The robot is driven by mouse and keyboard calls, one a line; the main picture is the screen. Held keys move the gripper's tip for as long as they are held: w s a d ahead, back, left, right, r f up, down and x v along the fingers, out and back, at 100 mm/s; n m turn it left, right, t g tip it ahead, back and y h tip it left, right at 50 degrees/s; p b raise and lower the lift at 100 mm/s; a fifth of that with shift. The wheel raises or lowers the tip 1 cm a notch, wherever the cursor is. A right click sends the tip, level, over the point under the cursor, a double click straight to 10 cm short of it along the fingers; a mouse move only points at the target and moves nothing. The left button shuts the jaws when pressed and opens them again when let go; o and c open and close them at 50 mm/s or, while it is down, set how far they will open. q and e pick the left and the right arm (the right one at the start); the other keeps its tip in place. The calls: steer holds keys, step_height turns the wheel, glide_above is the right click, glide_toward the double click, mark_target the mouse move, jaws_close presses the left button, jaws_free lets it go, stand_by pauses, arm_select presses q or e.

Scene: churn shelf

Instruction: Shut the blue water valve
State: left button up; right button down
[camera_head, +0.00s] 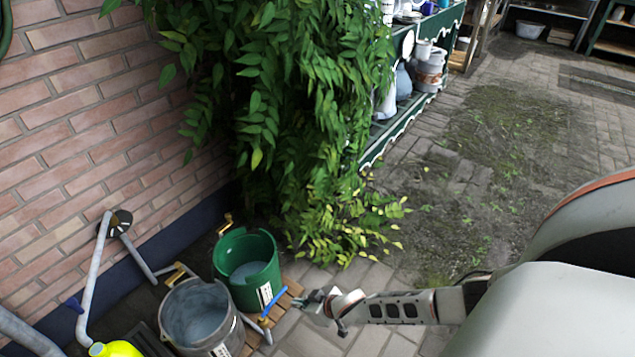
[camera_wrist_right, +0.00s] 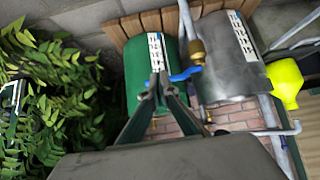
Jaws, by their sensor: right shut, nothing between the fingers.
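The blue valve lever (camera_head: 275,301) stands at the front of the green and grey buckets, slanting up to the right in the head view. In the right wrist view the blue lever (camera_wrist_right: 186,74) joins a brass valve body (camera_wrist_right: 197,52) on a pipe. My right gripper (camera_head: 307,300) is just right of the lever, its fingers shut and empty. In the wrist view its fingertips (camera_wrist_right: 158,80) are close to the lever's free end; I cannot tell whether they touch. My left gripper is not in view.
A green bucket (camera_head: 262,247) and a grey bucket (camera_head: 199,312) stand on wooden slats beside the brick wall. Leafy plants (camera_head: 290,110) hang behind. Paving at right is clear.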

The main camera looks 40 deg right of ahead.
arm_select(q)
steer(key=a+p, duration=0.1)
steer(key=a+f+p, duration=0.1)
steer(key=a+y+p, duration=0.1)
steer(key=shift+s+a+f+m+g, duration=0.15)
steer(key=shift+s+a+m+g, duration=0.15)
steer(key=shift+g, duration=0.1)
arm_select(e)
steer(key=v, duration=0.8)
steer(key=shift+r, duration=0.2)
